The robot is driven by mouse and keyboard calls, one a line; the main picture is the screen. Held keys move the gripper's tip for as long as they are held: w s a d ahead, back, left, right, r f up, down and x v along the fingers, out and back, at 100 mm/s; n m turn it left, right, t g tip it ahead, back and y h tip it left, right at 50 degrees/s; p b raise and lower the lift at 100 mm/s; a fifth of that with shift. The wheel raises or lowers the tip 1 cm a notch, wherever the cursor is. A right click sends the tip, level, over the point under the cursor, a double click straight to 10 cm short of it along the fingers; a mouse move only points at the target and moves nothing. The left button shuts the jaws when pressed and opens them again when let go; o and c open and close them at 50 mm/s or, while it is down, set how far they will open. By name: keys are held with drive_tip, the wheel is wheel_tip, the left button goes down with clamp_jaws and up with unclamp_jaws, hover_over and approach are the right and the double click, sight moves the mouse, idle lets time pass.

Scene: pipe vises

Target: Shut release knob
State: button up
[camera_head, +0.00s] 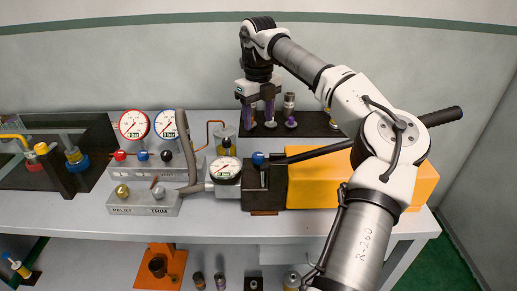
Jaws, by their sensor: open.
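A blue round knob (258,158) sits on top of the dark block at the front of the yellow hand pump (330,185). It is the likeliest release knob, but no label is readable on it. A brass knob (122,191) stands on the grey block marked RELIEF and TRIM. My gripper (259,118) points down above the rear of the bench, behind and above the blue knob and apart from it. Its two fingers are spread with nothing seen between them. How far the blue knob is turned cannot be told.
The pump's black lever (440,116) extends to the right behind my arm. Two red and blue ringed gauges (134,124) stand at left, with a third gauge (225,169) beside the pump. A grey hose (186,150) arches between. A dark rear mat (308,123) holds small fittings.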

sight(258, 155)
wheel_tip(258, 155, down, 12)
drive_tip(key=p, duration=0.3)
drive_tip(key=c, duration=1)
